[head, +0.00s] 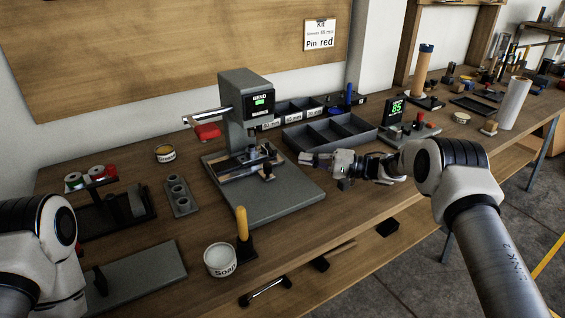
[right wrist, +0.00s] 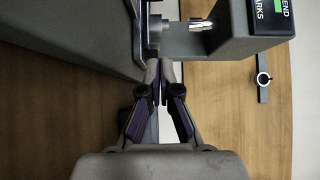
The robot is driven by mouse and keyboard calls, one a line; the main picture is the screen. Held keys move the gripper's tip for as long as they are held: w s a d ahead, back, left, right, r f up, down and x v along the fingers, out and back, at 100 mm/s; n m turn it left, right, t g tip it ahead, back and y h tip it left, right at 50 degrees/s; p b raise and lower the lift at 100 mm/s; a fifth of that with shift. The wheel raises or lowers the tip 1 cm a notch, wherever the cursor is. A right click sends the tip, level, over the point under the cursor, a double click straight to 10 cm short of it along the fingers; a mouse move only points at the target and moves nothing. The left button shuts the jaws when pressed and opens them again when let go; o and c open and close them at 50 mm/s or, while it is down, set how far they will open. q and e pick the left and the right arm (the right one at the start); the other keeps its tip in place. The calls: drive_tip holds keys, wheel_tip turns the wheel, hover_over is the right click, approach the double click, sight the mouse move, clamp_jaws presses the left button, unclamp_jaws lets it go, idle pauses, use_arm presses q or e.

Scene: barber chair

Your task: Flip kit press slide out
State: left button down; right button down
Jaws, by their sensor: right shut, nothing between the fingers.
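The grey press (head: 235,122) stands on the workbench, with a dark screen reading "BEND" on its head. A lever with a red grip (head: 207,131) sticks out to its left. A shiny slide (head: 240,163) lies low in the press above its grey base (head: 285,203), with a dark upright knob (head: 268,171) at its right end. My right gripper (head: 308,158) is shut and empty, right of the slide. In the right wrist view its fingertips (right wrist: 163,62) meet close by the press parts; contact cannot be told. My left arm shows at the left edge, its gripper out of view.
A soap tin (head: 220,260) and a yellow-handled tool (head: 242,225) stand in front of the press. A grey divided tray (head: 330,133) lies behind my right gripper. A holed block (head: 180,197) is left of the press.

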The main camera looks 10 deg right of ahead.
sight(273, 161)
drive_tip(key=x, duration=1)
drive_tip(key=s, duration=0.1)
drive_tip(key=s+p, duration=0.1)
drive_tip(key=s, duration=0.1)
drive_tip(key=shift+a+r, duration=0.1)
drive_tip(key=shift+r, duration=0.1)
drive_tip(key=shift+s+a+f, duration=0.1)
drive_tip(key=shift+s, duration=0.45)
drive_tip(key=shift+f, duration=0.1)
